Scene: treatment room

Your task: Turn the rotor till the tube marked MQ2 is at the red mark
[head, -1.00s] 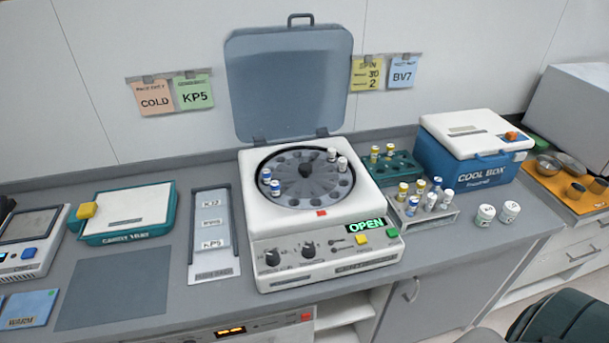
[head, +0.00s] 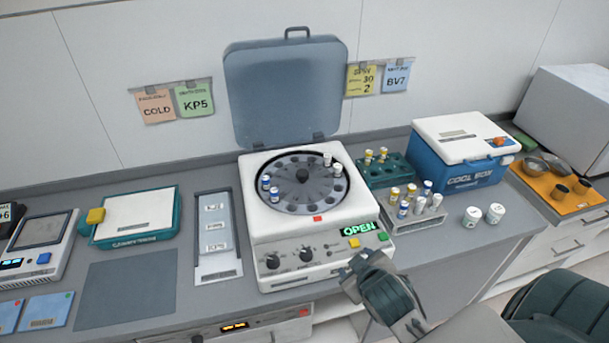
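The centrifuge (head: 262,232) stands on the counter with its blue-grey lid (head: 288,90) raised. Its grey rotor (head: 301,198) has a dark hub and a ring of holes. Two tubes with blue on them (head: 274,194) sit at the rotor's left, and two white-capped tubes (head: 337,169) at its upper right. Their marks are too small to read, so I cannot tell which is MQ2. The red mark (head: 317,218) is on the rim at the front. My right gripper (head: 358,268) is in front of the panel's right part, apart from the rotor; its fingers are unclear. My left gripper is out of view.
The panel display (head: 359,231) reads OPEN. A rack of tubes (head: 418,222) and a green rack (head: 398,172) stand right of the centrifuge, with a cool box (head: 465,168) beyond. A label tray (head: 218,270) lies left. The upright lid stands behind the rotor.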

